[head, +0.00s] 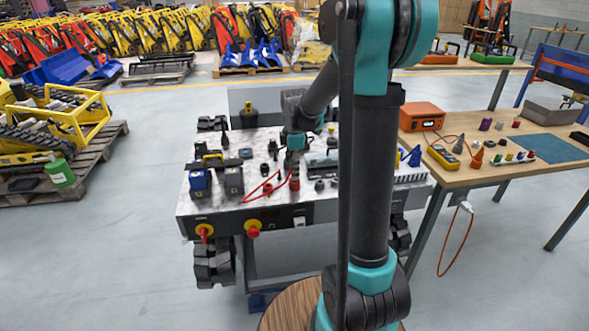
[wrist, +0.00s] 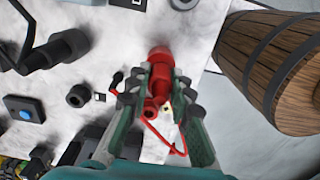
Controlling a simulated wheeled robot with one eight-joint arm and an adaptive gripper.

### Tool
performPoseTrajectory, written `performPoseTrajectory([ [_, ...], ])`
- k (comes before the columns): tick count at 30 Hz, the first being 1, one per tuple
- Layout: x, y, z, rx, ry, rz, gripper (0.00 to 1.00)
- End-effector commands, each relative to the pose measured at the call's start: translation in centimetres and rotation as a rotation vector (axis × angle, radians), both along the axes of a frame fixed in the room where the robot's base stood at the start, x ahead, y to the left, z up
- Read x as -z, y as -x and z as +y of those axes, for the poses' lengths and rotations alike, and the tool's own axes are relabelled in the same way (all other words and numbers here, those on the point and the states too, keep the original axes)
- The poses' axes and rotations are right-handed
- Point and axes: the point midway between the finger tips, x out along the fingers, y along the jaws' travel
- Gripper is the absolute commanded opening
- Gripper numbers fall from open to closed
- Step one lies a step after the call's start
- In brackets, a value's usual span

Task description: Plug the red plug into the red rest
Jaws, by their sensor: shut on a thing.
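The red plug (wrist: 160,76) is between the two fingers of my gripper (wrist: 161,82) in the wrist view. My gripper is shut on it, and a thin red cable loops below it. A small red ring-like piece with a dark hole (wrist: 151,108) shows beside the plug; it may be the red rest, but I cannot be sure. In the head view my gripper (head: 293,163) points down over the carrier's deck, with a red part (head: 294,184) just below it. I cannot tell whether the plug touches anything beneath.
A wooden barrel (wrist: 275,65) stands close by. A workbench (head: 480,176) with tools is at the right.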

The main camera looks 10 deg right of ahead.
Motion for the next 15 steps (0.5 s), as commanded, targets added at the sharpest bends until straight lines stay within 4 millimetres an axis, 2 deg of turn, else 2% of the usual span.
performPoseTrajectory([
  [14,1.07,0.03,0.00,0.000,0.000,0.000,0.00],
  [15,1.07,0.03,0.00,0.000,0.000,0.000,0.23],
])
